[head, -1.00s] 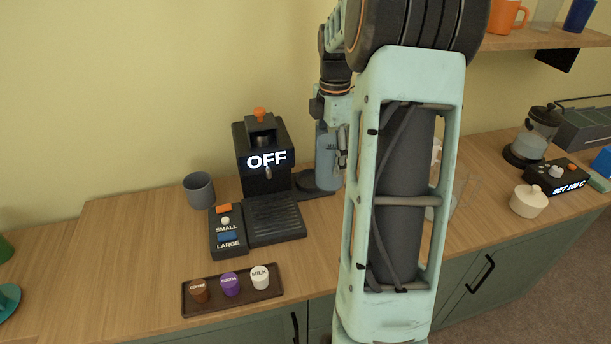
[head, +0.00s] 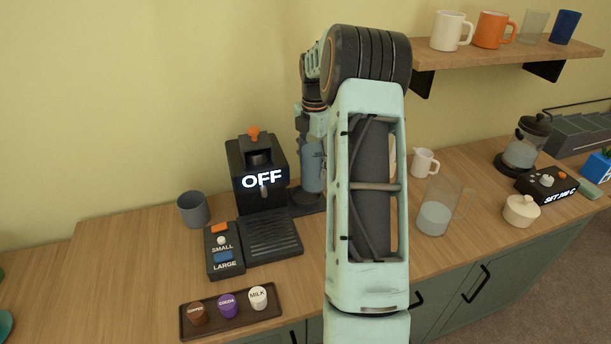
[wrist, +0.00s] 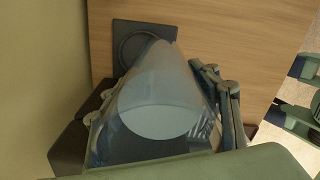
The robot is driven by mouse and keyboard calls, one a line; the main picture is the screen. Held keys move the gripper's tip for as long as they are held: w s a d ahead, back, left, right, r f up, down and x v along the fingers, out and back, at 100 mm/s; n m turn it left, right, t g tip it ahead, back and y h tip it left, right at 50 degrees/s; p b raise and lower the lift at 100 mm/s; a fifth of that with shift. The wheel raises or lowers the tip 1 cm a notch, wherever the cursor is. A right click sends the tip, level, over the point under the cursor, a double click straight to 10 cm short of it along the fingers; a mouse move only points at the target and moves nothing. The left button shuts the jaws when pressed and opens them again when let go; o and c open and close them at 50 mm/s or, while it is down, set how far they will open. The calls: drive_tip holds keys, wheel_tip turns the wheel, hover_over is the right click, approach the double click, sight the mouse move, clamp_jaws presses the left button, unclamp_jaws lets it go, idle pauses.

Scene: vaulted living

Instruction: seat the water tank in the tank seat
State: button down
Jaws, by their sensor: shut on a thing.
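The water tank (head: 311,172) is a translucent grey-blue vessel beside the black coffee machine (head: 258,172), partly hidden by my arm. In the wrist view the tank (wrist: 155,75) fills the middle, with a paler round surface inside it. My gripper (wrist: 160,106) is shut on the tank, one finger at each side. The tank seat (wrist: 126,38) is a dark square plate with a round ring, beyond the tank's far end. It also shows as a dark base (head: 298,203) right of the machine. The tank's end overlaps the ring in view; I cannot tell whether they touch.
A grey cup (head: 193,210) stands left of the machine, behind the button panel (head: 223,252). A tray of capsules (head: 264,313) lies in front. A glass (head: 436,208) and white jug (head: 425,162) stand right of my arm. A shelf (head: 500,60) overhangs at right.

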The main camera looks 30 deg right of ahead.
sight(306, 144)
drive_tip(key=w+f, duration=0.1)
drive_tip(key=f, duration=0.1)
drive_tip(key=w+f, duration=0.2)
drive_tip(key=shift+w+a+f+p, duration=0.15)
drive_tip(key=shift+w+p, duration=0.15)
drive_tip(key=shift+w+f, duration=0.1)
drive_tip(key=shift+f, duration=1.5)
drive_tip(key=shift+f, duration=0.1)
drive_tip(key=c, duration=0.7)
unclamp_jaws()
drive_tip(key=shift+o, duration=0.2)
wheel_tip(306, 144, up, 12)
drive_tip(key=shift+r, duration=0.1)
